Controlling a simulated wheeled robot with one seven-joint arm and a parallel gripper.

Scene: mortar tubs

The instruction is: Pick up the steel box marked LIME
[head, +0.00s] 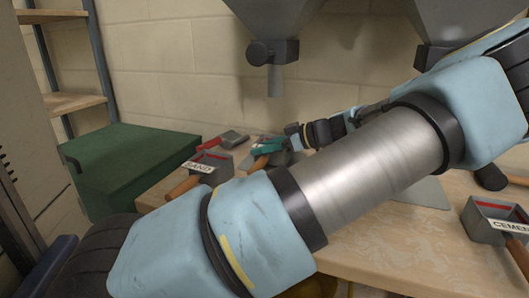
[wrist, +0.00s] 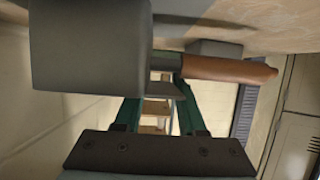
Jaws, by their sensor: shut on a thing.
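My gripper (head: 264,148), with green fingers, is shut on a grey steel box with a wooden handle (head: 258,163) near the back of the bench. In the wrist view the fingers (wrist: 163,78) close where the handle (wrist: 230,69) meets the grey box (wrist: 90,45). No label shows on this box, so I cannot read LIME on it. I cannot tell whether it touches the bench. A similar box marked SAND (head: 201,168) stands to the left, and one marked CEMENT (head: 497,218) stands at the right.
A grey item with a red handle (head: 222,140) lies behind the SAND box. Two hoppers (head: 272,15) hang above the wooden bench (head: 385,250). A green bin (head: 130,165) stands left of the bench. My arm crosses the middle of the head view and hides part of the bench.

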